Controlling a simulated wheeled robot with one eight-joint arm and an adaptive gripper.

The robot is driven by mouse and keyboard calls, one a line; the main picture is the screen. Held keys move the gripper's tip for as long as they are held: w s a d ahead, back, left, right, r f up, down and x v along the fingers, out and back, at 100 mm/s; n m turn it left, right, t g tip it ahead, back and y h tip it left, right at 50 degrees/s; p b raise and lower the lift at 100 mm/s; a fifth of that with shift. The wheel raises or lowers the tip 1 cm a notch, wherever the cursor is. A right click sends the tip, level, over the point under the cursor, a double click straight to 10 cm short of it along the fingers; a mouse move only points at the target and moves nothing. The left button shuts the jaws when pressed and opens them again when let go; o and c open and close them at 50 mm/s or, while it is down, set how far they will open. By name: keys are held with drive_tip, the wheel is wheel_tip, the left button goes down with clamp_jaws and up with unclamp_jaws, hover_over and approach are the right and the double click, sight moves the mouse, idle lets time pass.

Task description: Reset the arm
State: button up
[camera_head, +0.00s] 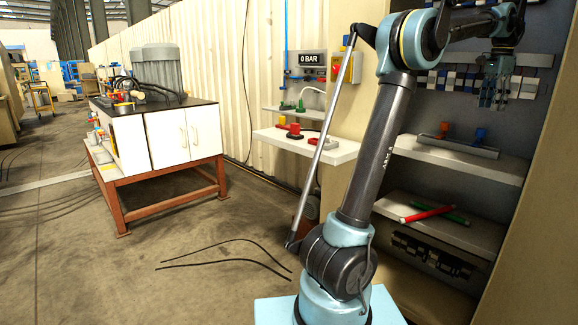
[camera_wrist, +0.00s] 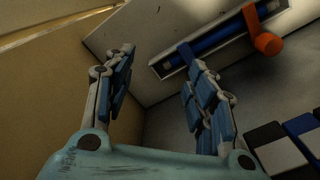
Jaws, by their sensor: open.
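My gripper (camera_head: 494,88) is at the upper right of the head view, in front of the open cabinet. In the wrist view my gripper (camera_wrist: 160,85) shows two jointed blue and grey fingers spread well apart, with nothing between them. My arm rises from its blue base and bends over at the top toward the cabinet. A tray (camera_wrist: 212,40) with a blue bar and an orange knob lies beyond the fingers in the wrist view. The gripper looks apart from it.
The cabinet's shelf (camera_head: 460,158) carries a grey rack with a blue and an orange piece. A lower shelf (camera_head: 460,232) holds a red (camera_head: 428,214) and a green marker-like stick (camera_head: 454,218). A wall shelf (camera_head: 340,152) and a white-doored unit (camera_head: 170,140) stand left.

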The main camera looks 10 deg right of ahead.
drive_tip(key=w+a+f+n, duration=0.1)
drive_tip(key=w+a+n, duration=0.25)
drive_tip(key=a, duration=0.65)
drive_tip(key=w+a+f+n, duration=0.2)
drive_tip(key=w+a, duration=0.2)
drive_tip(key=a, duration=0.7)
drive_tip(key=s+a+f+n+t, duration=0.1)
drive_tip(key=a+f+n, duration=0.15)
drive_tip(key=a, duration=0.55)
drive_tip(key=a+f+n, duration=0.2)
drive_tip(key=a+f, duration=0.1)
drive_tip(key=a, duration=0.6)
drive_tip(key=s+a+f+n, duration=0.3)
drive_tip(key=s+a+f, duration=0.3)
drive_tip(key=a+f, duration=0.2)
drive_tip(key=s+a+f+n, duration=0.4)
drive_tip(key=s+a+f, duration=0.3)
drive_tip(key=a+f, duration=0.2)
drive_tip(key=s+a+f+n+t, duration=0.1)
drive_tip(key=s+a+f+n, duration=0.2)
drive_tip(key=s+a+f, duration=0.3)
wheel_tip(320, 180, down, 5)
drive_tip(key=shift+s+a+f+n, duration=0.2)
drive_tip(key=shift+s+a+n, duration=0.1)
drive_tip(key=shift+a, duration=0.95)
